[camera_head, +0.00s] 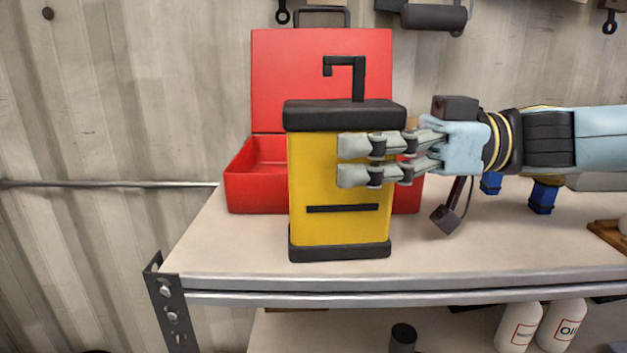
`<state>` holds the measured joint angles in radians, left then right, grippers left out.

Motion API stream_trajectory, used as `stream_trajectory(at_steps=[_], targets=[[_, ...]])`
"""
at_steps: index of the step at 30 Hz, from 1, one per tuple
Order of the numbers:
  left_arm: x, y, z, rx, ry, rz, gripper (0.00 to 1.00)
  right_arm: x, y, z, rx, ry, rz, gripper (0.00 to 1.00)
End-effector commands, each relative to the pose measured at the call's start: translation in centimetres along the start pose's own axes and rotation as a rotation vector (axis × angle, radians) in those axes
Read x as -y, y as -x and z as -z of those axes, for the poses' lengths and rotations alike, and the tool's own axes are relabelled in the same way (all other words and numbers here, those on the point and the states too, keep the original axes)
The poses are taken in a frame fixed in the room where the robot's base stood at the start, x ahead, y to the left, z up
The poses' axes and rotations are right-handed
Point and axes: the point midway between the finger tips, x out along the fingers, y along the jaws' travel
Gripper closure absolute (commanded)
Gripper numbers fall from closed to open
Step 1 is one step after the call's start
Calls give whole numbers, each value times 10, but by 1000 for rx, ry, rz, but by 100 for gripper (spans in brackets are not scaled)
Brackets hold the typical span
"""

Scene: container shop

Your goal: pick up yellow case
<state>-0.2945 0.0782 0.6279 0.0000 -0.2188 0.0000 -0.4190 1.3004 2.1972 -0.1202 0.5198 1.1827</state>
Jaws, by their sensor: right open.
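The yellow case (311,180) stands upright near the front edge of the shelf. It has a black lid, a black base and a black hook-shaped handle on top. My right gripper (347,161) reaches in from the right at the upper part of the case. Its fingers are open, one above the other, and overlap the right side of the case's front face. I cannot tell whether they touch it. My left gripper is not in view.
An open red toolbox (320,65) stands right behind the case. Blue items (542,197) and a wooden board (608,234) lie to the right on the shelf (480,258). The shelf's left end is clear. White bottles (518,326) stand on a lower level.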

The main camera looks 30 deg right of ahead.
Motion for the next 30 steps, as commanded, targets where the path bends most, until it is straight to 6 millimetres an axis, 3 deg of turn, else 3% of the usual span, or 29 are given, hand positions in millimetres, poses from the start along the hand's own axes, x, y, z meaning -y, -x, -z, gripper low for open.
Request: stream_trajectory(at_steps=[8, 16, 26, 30], targets=[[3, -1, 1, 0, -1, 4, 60, 2, -2, 0, 0, 0, 1, 21], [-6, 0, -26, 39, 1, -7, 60, 2, -2, 0, 0, 0, 1, 56], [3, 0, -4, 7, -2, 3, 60, 2, -2, 0, 0, 0, 1, 99], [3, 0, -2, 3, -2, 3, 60, 2, -2, 1, -1, 0, 2, 100]])
